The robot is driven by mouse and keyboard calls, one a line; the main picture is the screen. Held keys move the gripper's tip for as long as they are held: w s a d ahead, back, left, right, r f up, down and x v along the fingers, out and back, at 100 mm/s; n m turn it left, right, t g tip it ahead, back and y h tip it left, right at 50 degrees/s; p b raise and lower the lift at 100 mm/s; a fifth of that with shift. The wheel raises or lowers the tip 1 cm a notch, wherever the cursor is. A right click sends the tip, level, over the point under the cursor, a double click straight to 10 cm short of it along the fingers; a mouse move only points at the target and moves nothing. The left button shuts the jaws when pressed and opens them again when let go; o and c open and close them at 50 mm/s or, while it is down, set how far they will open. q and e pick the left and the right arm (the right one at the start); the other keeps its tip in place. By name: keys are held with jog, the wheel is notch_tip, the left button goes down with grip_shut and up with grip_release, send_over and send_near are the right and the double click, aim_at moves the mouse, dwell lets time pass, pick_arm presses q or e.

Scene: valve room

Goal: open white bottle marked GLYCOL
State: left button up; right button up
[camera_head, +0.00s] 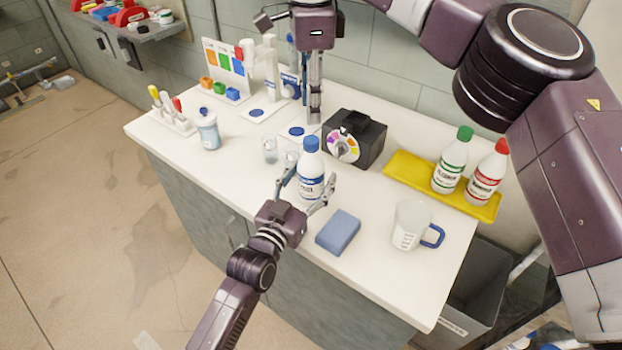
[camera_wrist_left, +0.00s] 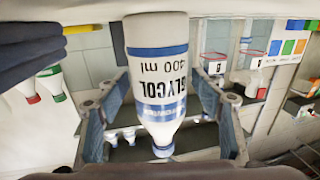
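The white GLYCOL bottle (camera_head: 310,180) with a blue cap (camera_head: 311,144) stands upright near the front of the white counter. It is large and upside down in the left wrist view (camera_wrist_left: 158,75), its label reading GLYCOL 400 ml and its cap at the bottom. My left gripper (camera_head: 305,190) is open, with one finger on each side of the bottle; the left wrist view shows gaps between the fingers and the bottle. My right gripper (camera_head: 315,110) points down over the back of the counter, its fingers seen edge-on, so its opening is unclear.
A blue sponge (camera_head: 338,232) and a measuring jug (camera_head: 408,226) are right of the bottle. A black box with a coloured dial (camera_head: 355,138) stands behind. A yellow tray (camera_head: 405,167) holds green-capped and red-capped bottles.

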pick_arm(q)
grip_shut()
dwell(0.3)
